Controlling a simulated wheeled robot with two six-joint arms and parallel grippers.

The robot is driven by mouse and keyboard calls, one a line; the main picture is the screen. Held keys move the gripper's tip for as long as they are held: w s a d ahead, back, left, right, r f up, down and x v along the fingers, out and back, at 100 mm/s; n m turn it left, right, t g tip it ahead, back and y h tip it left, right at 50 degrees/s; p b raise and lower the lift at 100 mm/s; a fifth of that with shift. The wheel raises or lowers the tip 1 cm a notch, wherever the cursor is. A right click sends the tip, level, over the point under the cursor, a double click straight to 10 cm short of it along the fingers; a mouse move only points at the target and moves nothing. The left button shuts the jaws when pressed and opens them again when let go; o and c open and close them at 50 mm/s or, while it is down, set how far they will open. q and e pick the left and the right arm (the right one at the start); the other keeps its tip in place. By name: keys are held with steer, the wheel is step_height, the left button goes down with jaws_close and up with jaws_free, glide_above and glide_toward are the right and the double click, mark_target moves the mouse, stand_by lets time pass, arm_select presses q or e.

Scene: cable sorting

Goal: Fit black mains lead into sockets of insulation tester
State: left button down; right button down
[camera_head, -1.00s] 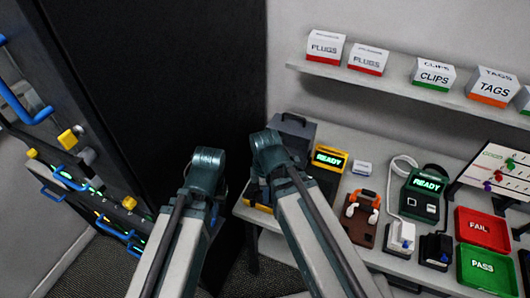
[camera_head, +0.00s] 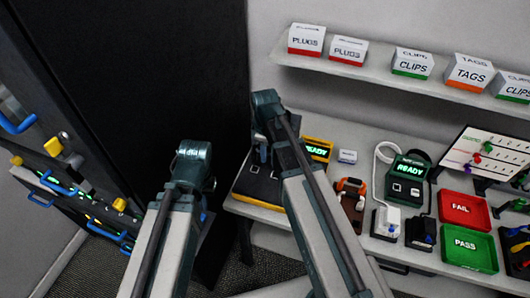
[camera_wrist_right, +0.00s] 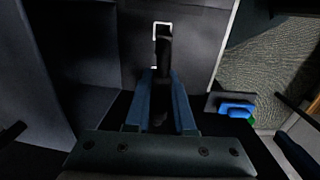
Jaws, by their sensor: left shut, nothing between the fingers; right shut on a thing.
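In the right wrist view my right gripper (camera_wrist_right: 162,88) is shut on a slim black piece (camera_wrist_right: 164,50), which looks like an end of the black mains lead. A white frame-like edge (camera_wrist_right: 162,25) shows at its far tip; I cannot tell whether they touch. In the head view my right arm (camera_head: 290,150) reaches over a yellow-and-black unit (camera_head: 318,150) with a lit READY display, partly hidden behind the arm. It may be the insulation tester; its sockets are not clear. My left arm (camera_head: 190,180) stands at the left, its gripper hidden from view.
A dark green READY unit (camera_head: 410,168), a white socket block (camera_head: 385,222) and a black one (camera_head: 420,232) stand right of the arms. Red FAIL (camera_head: 464,208) and green PASS (camera_head: 469,245) trays lie further right. A dark cabinet (camera_head: 160,80) closes off the left.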

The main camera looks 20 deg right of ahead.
steer(key=shift+f+b, duration=1.9)
steer(key=shift+f, duration=0.3)
steer(key=shift+f+b, duration=0.85)
steer(key=shift+f, duration=0.05)
stand_by(0.6)
steer(key=c, duration=0.7)
jaws_free()
steer(key=shift+o, duration=0.2)
steer(key=o, duration=0.5)
steer(key=shift+o, duration=0.2)
steer(key=shift+r, duration=0.2)
step_height(320, 180, up, 8)
steer(key=p, duration=0.8)
steer(key=shift+f, duration=0.1)
